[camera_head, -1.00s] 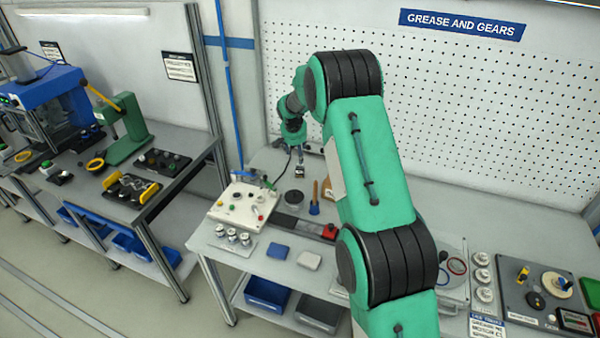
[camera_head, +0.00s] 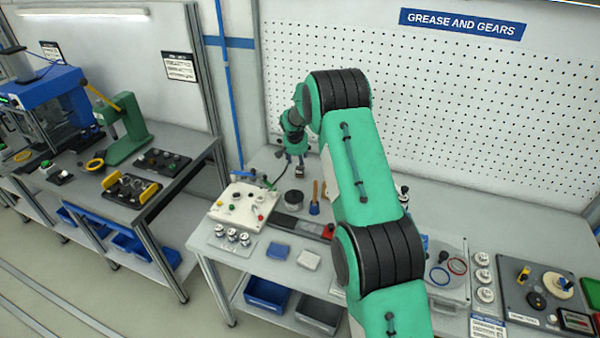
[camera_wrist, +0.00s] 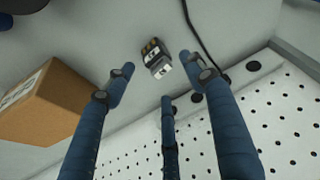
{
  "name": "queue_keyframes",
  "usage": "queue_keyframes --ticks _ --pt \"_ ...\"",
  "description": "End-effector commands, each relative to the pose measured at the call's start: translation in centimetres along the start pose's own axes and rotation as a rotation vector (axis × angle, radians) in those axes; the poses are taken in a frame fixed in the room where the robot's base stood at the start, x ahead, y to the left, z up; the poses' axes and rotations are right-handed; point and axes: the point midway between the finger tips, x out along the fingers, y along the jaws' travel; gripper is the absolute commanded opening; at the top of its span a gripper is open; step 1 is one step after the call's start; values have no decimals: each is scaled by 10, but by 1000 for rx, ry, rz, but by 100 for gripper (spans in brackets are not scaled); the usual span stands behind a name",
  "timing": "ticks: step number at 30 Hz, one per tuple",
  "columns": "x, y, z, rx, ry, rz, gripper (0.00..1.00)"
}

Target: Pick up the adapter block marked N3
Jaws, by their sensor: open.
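A small block (camera_wrist: 157,57), dark with a pale face, lies on the bench top in the wrist view. The pale face bears a dark mark too small to read, so I cannot tell whether it says N3. In the head view the small block (camera_head: 299,171) is on the bench near the pegboard. My gripper (camera_wrist: 157,64) is open, its blue fingers spread with the block showing between the tips. No finger visibly touches it. In the head view my gripper (camera_head: 294,157) is just above and beside the block.
A cardboard box (camera_wrist: 45,103) is left of the fingers in the wrist view. A black cable (camera_wrist: 200,35) runs to their right. The pegboard (camera_wrist: 280,130) is close by. In the head view a dark round container (camera_head: 294,198) and a white control box (camera_head: 243,204) are nearer the front.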

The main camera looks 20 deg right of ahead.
Motion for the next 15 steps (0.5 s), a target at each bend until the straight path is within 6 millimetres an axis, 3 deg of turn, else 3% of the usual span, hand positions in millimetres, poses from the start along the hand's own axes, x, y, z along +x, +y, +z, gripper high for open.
queue_keyframes --ticks 5,15 --pt "4 0 0 0 -1 0 55" --pt "33 1 0 0 0 0 55"
